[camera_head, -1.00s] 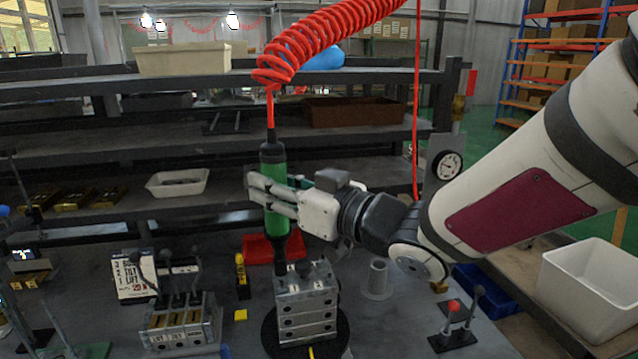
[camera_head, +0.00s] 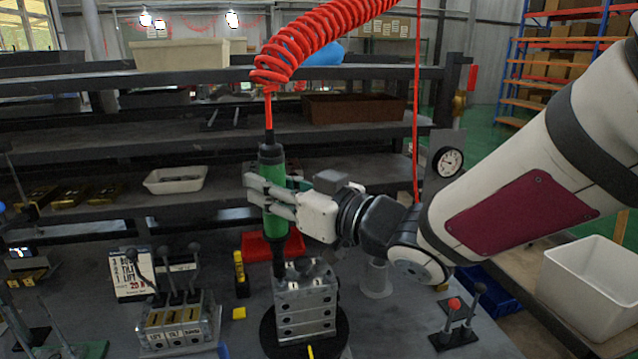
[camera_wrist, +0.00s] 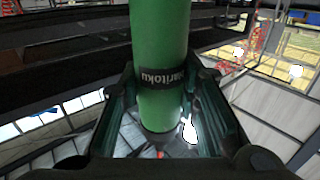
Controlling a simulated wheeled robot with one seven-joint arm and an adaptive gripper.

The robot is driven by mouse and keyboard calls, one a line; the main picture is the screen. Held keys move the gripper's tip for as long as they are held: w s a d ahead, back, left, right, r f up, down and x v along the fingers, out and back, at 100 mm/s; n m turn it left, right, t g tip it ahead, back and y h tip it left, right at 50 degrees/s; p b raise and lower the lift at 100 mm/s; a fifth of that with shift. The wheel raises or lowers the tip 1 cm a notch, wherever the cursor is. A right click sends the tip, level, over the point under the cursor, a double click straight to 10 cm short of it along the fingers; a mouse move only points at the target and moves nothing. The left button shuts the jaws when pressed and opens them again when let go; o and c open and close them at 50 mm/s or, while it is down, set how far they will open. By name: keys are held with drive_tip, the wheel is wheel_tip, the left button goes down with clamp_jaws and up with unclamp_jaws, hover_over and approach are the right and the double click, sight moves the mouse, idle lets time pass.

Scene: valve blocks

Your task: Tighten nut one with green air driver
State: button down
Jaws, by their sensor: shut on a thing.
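My gripper (camera_head: 274,196) is shut on the green air driver (camera_head: 273,222), a tall green cylinder with black ends. It hangs nearly upright from a red coiled hose. The driver's lower tip is at the top left of the metal valve block (camera_head: 306,309); I cannot tell whether it touches a nut. The block stands on a round black base and has small dark parts on top. Nut one cannot be told apart. In the wrist view the driver (camera_wrist: 160,60) runs between both fingers, with a dark label band.
A red tray (camera_head: 258,247) lies behind the block. A lever valve bank (camera_head: 180,328) stands to the left, beside a printed sign (camera_head: 131,275). A small two-lever box (camera_head: 458,322) and a white bin (camera_head: 590,285) are at the right. Dark shelves rise behind.

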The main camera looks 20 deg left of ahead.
drive_tip(key=shift+f+b, duration=1.25)
drive_tip(key=shift+f, duration=0.25)
idle(3.3)
drive_tip(key=shift+r, duration=0.15)
idle(0.6)
